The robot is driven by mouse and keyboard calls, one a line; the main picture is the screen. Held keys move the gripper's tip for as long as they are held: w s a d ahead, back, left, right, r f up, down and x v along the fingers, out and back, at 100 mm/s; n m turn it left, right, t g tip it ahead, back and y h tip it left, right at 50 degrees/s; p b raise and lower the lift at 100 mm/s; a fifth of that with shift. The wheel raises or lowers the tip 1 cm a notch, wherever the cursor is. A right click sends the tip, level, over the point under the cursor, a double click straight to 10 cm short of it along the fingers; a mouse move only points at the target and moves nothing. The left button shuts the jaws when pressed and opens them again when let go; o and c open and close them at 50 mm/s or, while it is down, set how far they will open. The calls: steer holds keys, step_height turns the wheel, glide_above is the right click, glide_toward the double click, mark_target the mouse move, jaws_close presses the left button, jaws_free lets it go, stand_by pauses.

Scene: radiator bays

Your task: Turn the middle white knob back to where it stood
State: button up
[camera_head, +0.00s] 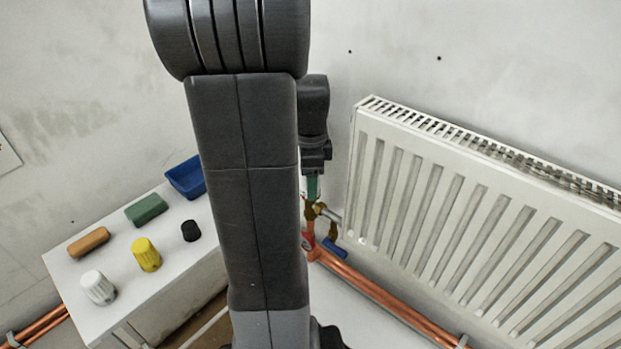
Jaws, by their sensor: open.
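No white knob shows on the pipework beside the radiator; part of that area is hidden behind my arm. One ribbed white knob (99,288) stands loose on the white bench at the left. My gripper (313,186) points down over the brass valve (314,209) at the radiator's left end. It is open, but only partly visible, with a green part showing at its lower end. I cannot tell whether it touches the valve.
The white radiator (470,220) fills the right.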

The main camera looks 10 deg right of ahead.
steer(key=shift+c, duration=0.4)
steer(key=c, duration=0.9)
steer(key=shift+n, duration=0.3)
